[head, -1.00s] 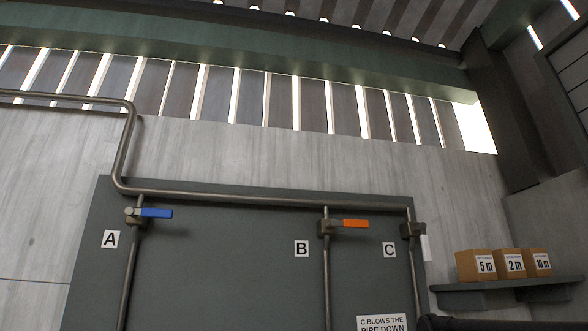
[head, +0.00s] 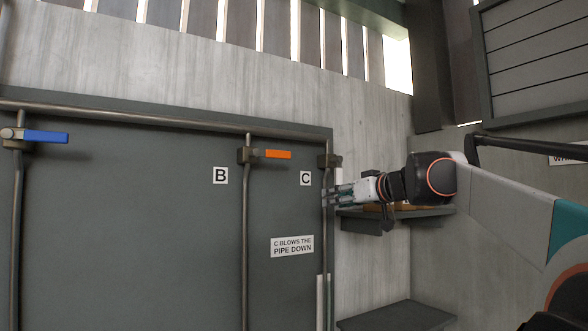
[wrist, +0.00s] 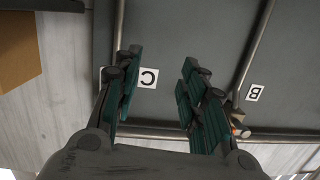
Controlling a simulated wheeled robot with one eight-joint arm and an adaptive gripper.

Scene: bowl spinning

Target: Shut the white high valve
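Valve C (head: 329,160) sits at the top right of the grey panel, on the rightmost vertical pipe. A small white piece (head: 339,172), apparently its white handle, shows at its right side, pointing down along the panel edge. My gripper (head: 326,195) is just below valve C, in front of or beside that pipe; I cannot tell whether it touches. In the wrist view, my gripper (wrist: 158,78) is open, with the C label (wrist: 148,78) seen between its teal fingers. The valve itself is mostly hidden behind the left finger there.
The orange-handled valve (head: 277,154) at B and the blue-handled valve (head: 46,137) are to the left. A sign (head: 292,246) says C blows the pipe down. A lower ledge (head: 398,316) stands below.

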